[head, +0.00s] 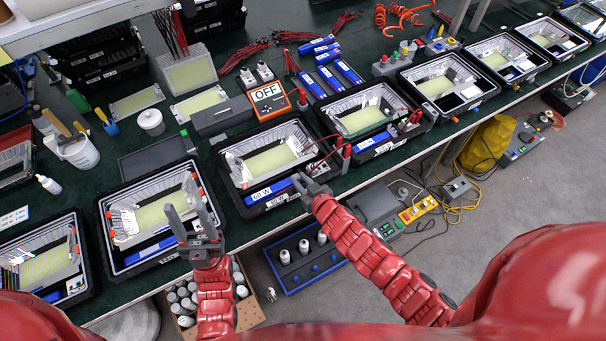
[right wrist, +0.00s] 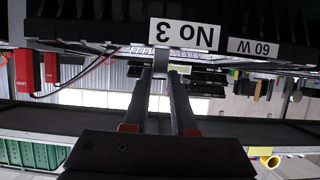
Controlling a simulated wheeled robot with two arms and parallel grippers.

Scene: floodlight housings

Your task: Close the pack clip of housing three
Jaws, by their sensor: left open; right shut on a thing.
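Housing three (head: 232,175) is a black floodlight housing in the middle of the bench, with a bright reflector and a pale panel. A blue pack (head: 283,186) lies along its near edge. Its "No 3" label (right wrist: 185,34) shows upside down in the right wrist view. My right gripper (head: 306,188) is at the near right corner of this housing. It is shut on a small grey tab, seemingly the pack clip (right wrist: 161,57), just under the housing's edge; the clip's exact position is hard to tell. My left gripper (head: 186,222) is open and empty above the neighbouring housing's near right corner.
The neighbouring housing (head: 112,262) is left of housing three; another (head: 385,147) is right of it. Red and black plugs with leads (head: 345,152) stand at housing three's right side. The bench's front edge is close.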

